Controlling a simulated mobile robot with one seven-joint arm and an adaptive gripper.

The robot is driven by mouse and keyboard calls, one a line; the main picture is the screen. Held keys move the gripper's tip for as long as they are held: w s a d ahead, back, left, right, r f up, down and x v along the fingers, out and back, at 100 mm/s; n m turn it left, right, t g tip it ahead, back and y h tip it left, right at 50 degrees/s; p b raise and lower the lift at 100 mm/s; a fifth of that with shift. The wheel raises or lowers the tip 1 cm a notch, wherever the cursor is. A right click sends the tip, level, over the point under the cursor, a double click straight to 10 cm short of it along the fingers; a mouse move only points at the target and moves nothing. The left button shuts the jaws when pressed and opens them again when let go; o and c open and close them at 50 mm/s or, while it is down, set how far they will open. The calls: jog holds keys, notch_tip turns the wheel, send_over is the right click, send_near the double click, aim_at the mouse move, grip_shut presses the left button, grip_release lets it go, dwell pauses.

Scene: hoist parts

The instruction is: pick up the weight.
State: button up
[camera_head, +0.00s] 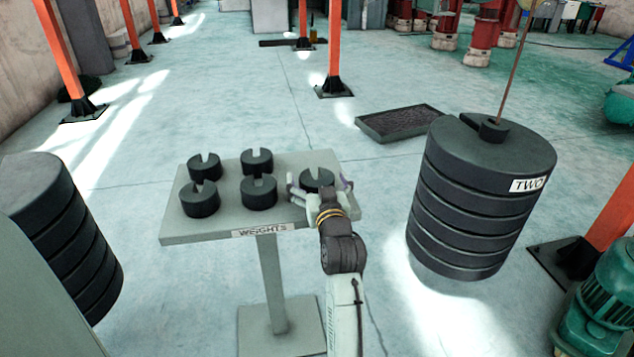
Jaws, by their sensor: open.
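Several black slotted weights stand on a small grey table (185,233) with a label reading "WEIGHTS" on its front edge. The back left weight (204,167), back middle weight (257,161), front left weight (200,200) and front middle weight (259,192) stand clear of my arm. My gripper (319,186) is open at the right end of the table, its fingers on either side of the rightmost weight (317,178). My wrist hides the front of that weight. I cannot tell whether the fingers touch it.
A large black weight stack (470,200) labelled "TWO" hangs on a rod right of the table. Another black stack (60,230) is at the left. A shallow dark tray (400,122) lies on the floor behind. Orange posts (334,45) and a green motor (610,290) stand around.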

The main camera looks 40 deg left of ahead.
jog(key=shift+w+a, duration=0.2)
jog(key=shift+c, duration=0.3)
jog(key=c, duration=1.9)
jog(key=shift+r, duration=0.45)
jog(key=shift+c, duration=0.4)
jog(key=shift+f, duration=0.1)
